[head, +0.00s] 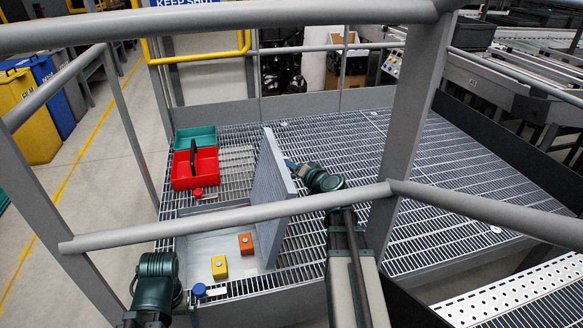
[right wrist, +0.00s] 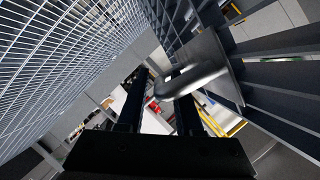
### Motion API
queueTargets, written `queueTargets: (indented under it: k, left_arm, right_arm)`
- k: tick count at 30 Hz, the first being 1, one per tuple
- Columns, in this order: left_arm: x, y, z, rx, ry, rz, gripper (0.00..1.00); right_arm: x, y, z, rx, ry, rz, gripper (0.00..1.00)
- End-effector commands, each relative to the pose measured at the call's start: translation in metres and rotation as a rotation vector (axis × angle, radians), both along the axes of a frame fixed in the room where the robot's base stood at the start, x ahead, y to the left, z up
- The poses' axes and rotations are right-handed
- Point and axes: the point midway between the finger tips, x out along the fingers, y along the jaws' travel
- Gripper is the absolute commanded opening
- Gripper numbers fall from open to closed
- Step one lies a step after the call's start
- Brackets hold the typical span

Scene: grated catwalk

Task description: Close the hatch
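The hatch (head: 268,195) is a grey grated panel standing nearly upright beside a shallow opening in the catwalk floor. The opening's metal floor (head: 205,250) holds a yellow block (head: 219,267) and an orange block (head: 246,243). My right gripper (head: 291,165) is at the upper right side of the hatch. In the right wrist view my right gripper (right wrist: 158,95) has its fingers apart, and a grey looped handle (right wrist: 195,78) on a plate lies at the right finger. Whether they touch is unclear. My left arm shows at the lower left; its fingers are not visible.
A red tray (head: 207,166) and a teal bin (head: 194,136) stand behind the opening. A blue knob (head: 199,290) is at its front edge. Grey railings (head: 230,214) cross in front. The grating (head: 400,170) to the right is mostly clear.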

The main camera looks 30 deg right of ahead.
Motion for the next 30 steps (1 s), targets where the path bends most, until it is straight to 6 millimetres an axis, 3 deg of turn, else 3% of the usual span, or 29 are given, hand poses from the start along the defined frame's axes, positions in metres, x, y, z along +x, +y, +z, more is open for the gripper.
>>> queueTargets:
  k: [1,5,30]
  left_arm:
    - [0.0,0.0,0.0,0.0,0.0,0.0,0.98]
    - [0.0,0.0,0.0,0.0,0.0,0.0,0.98]
    - [0.0,0.0,-0.0001,0.0,0.0,0.0,0.98]
  right_arm:
    - [-0.0001,-0.0001,0.0,0.0,0.0,0.0,0.24]
    - [-0.0002,-0.0001,0.0,0.0,0.0,0.0,0.0]
    - [-0.0005,-0.0001,-0.0002,-0.001,0.0,0.0,0.0]
